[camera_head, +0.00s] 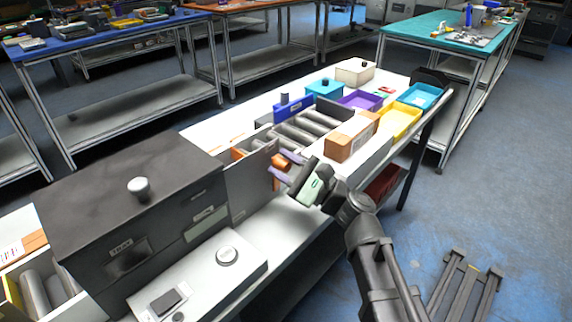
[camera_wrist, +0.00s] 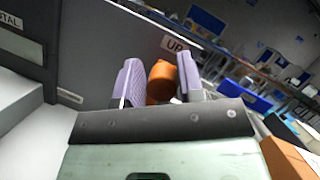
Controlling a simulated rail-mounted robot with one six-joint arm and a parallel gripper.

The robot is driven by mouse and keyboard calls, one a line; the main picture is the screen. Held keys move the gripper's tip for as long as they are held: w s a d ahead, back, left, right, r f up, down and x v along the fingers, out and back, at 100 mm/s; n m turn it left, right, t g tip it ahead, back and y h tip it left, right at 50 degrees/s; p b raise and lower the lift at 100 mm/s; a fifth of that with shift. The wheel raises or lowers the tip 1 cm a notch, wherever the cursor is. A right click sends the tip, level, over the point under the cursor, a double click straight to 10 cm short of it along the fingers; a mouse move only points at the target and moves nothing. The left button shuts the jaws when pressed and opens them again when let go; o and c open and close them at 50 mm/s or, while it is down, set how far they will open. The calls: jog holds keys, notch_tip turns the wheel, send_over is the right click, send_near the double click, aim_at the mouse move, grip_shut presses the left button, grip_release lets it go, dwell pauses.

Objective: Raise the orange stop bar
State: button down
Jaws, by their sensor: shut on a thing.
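The orange stop bar (camera_head: 279,161) shows beside a grey upright panel, at the near end of the roller conveyor. In the wrist view its rounded orange end (camera_wrist: 161,82) sits between the two purple fingers. My gripper (camera_head: 285,165) is shut on this orange part, with one finger on each side; it also shows in the wrist view (camera_wrist: 158,78). Much of the bar is hidden by the fingers and the panel. The panel carries a label (camera_wrist: 175,46) reading "UP" just behind the orange end.
A brown carton (camera_head: 352,136) stands right of the rollers (camera_head: 305,127). A blue piece (camera_head: 293,108) stands at their far side. Purple (camera_head: 360,101), yellow (camera_head: 400,123) and cyan (camera_head: 419,96) trays lie beyond. A dark cabinet (camera_head: 130,200) stands at left.

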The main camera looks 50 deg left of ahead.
jog(key=c, duration=0.9)
grip_release()
jog(key=shift+w+f, duration=0.1)
jog(key=shift+w, duration=0.2)
jog(key=b+v, duration=0.3)
jog(key=v, duration=0.7)
jog(key=shift+w+d+f, duration=0.1)
jog(key=shift+d+f, duration=0.05)
jog(key=shift+d, duration=0.15)
